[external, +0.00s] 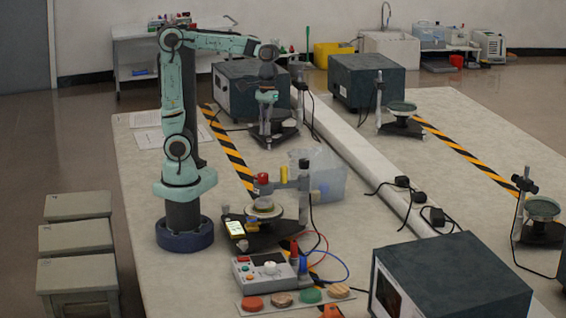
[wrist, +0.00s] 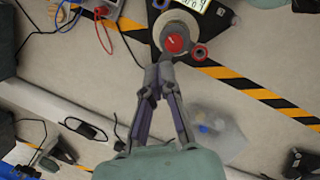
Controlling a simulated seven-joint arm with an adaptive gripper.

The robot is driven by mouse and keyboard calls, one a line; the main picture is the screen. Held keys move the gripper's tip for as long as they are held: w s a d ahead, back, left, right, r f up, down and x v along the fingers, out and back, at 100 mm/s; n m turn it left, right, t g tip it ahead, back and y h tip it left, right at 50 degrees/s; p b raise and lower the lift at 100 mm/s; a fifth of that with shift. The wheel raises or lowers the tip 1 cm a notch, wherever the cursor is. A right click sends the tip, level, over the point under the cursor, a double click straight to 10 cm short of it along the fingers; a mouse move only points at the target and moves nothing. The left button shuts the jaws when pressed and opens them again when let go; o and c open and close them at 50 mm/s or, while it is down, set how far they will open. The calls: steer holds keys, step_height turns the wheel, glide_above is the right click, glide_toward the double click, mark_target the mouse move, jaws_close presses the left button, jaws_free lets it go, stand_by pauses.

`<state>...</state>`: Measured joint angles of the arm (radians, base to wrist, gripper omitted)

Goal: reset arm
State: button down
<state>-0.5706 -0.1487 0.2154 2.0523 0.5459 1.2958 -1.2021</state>
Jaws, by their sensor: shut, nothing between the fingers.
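My gripper (external: 266,122) hangs from my raised arm, pointing down above the far part of the table in the external view. Its fingertips (wrist: 159,72) meet in the wrist view, with nothing held between them. A dark-based stand behind it makes its outline hard to separate in the external view. My arm stands upright from its base and bends forward at the top. In the wrist view the fingers overlap the near edge of a round pan with a red-topped object (wrist: 175,43); contact cannot be told.
A balance (external: 265,211), a clear bin (external: 323,178) and a control box (external: 268,272) stand near my base. Coloured discs (external: 310,296) lie in front. Dark boxes (external: 450,284) and stands occupy the table. A long white raised strip (external: 365,160) crosses it.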

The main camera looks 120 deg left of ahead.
steer(key=s+d+f+m+y, duration=0.1)
steer(key=s+d+f+m, duration=0.15)
steer(key=d+m, duration=0.7)
steer(key=s+f+m, duration=0.1)
steer(key=m, duration=0.1)
steer(key=s+f+m+y, duration=0.1)
steer(key=s+m, duration=0.1)
steer(key=s+d+f+m+y, duration=0.1)
steer(key=m, duration=0.1)
steer(key=shift+s+f+g, duration=0.3)
steer(key=shift+g, duration=0.1)
